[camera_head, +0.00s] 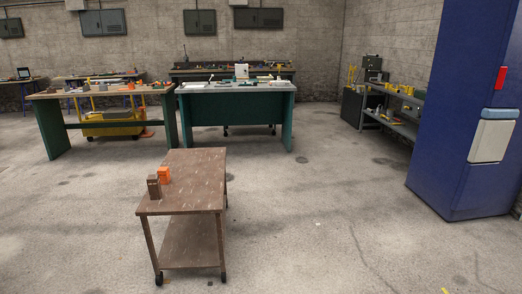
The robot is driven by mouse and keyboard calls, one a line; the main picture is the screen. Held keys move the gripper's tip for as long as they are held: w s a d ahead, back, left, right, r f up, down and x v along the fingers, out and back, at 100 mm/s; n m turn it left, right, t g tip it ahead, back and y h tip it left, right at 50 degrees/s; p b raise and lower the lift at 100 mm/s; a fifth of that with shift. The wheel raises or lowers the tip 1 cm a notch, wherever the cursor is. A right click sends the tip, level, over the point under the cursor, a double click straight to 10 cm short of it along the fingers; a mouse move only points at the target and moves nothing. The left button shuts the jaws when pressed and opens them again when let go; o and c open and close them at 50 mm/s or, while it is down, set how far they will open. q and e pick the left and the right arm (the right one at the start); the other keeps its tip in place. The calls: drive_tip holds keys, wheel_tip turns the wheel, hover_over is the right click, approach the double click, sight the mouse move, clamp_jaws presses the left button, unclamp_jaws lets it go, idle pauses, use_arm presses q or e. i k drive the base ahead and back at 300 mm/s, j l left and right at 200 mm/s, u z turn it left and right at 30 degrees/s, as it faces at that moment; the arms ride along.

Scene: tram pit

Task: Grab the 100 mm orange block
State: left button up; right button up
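An orange block (164,174) stands on the top of a low brown wheeled cart (195,190), near its left edge. A dark brown block (154,188) stands just in front of it and to its left, close to the cart's front left corner. The size of the orange block cannot be read from here. Neither of my grippers shows in the head view.
Open concrete floor (320,230) surrounds the cart. A green workbench (240,88) stands behind it, a wooden-topped bench (105,92) at the back left. A tall blue cabinet (460,110) stands at the right, a grey shelf rack (395,110) behind it.

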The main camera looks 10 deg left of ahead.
sight(164, 172)
drive_tip(key=i+l+u, duration=0.25)
drive_tip(key=i, duration=0.3)
drive_tip(key=i+l+u, duration=0.15)
drive_tip(key=i+u, duration=0.15)
drive_tip(key=i, duration=0.25)
drive_tip(key=i+l+u, duration=0.25)
drive_tip(key=i+l, duration=0.15)
drive_tip(key=i, duration=0.1)
